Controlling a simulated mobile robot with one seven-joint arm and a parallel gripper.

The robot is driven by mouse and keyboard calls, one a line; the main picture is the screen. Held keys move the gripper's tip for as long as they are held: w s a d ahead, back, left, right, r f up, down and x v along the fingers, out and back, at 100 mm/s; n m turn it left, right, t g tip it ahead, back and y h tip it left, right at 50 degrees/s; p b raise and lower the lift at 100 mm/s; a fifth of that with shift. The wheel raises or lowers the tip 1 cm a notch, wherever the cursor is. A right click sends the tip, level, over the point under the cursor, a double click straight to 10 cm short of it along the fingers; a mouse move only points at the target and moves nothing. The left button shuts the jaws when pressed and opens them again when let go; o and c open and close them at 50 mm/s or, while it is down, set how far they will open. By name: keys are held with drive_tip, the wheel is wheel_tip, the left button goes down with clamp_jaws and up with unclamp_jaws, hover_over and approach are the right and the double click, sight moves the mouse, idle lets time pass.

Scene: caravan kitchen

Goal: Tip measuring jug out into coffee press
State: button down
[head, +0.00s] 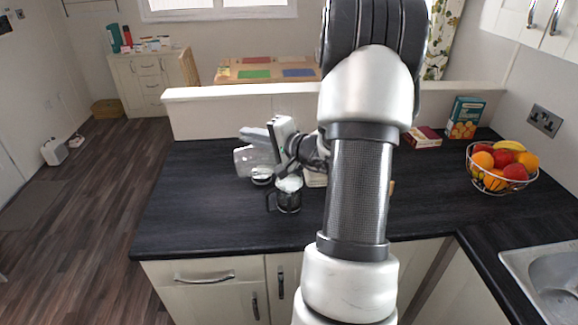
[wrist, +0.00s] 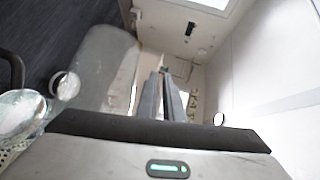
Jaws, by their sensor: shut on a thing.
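The measuring jug (head: 243,160) is a clear, pale vessel under my gripper (head: 250,134) in the head view. It looks tilted over, above the worktop. In the wrist view the jug (wrist: 105,65) is a large greyish translucent shape left of my gripper's fingers (wrist: 163,82). The fingers are close together, shut on the jug; the exact grip is not clear. The coffee press (head: 289,197), glass with a black handle on its left, stands upright on the worktop, right of and nearer than the jug. Whether anything flows from the jug cannot be seen.
A small round pale item (head: 262,177) is between jug and press. The dark worktop (head: 200,215) is clear at front left. A fruit basket (head: 502,167), a red box (head: 423,137) and a teal carton (head: 465,117) stand right. My arm hides the middle.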

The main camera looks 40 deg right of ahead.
sight(236, 151)
drive_tip(key=a+b, duration=0.1)
drive_tip(key=b, duration=0.1)
drive_tip(key=w+a+f+n+g+b, duration=0.1)
drive_tip(key=b, duration=0.1)
drive_tip(key=shift+w+a+f, duration=0.15)
drive_tip(key=shift+f, duration=0.15)
drive_tip(key=shift+r, duration=0.15)
drive_tip(key=shift+w+a+f+b, duration=0.15)
drive_tip(key=shift+f+b, duration=0.05)
drive_tip(key=shift+b, duration=0.2)
drive_tip(key=shift+w+a+f+n+g+h+b, duration=0.15)
drive_tip(key=shift+w+a+n+g+h+b, duration=0.4)
drive_tip(key=shift+b, duration=0.5)
drive_tip(key=shift+a+f+b, duration=0.15)
drive_tip(key=shift+a+b, duration=0.25)
drive_tip(key=shift+b, duration=0.2)
drive_tip(key=w+a+f+n+g+h+p, duration=0.1)
drive_tip(key=a+f+n+g+h, duration=0.1)
drive_tip(key=f, duration=0.3)
drive_tip(key=w+a+f+n+g+h+p, duration=0.1)
drive_tip(key=a+f+n+g+h, duration=0.1)
drive_tip(key=f, duration=0.4)
drive_tip(key=w+a+f+n+g+h+p, duration=0.1)
drive_tip(key=w+a+f+n+g+h, duration=0.1)
drive_tip(key=f, duration=0.3)
drive_tip(key=shift+w+a+f+h, duration=0.1)
drive_tip(key=shift+a+f+h, duration=0.2)
drive_tip(key=shift+a+h, duration=0.35)
drive_tip(key=shift+d+f, duration=0.1)
drive_tip(key=shift+f, duration=0.05)
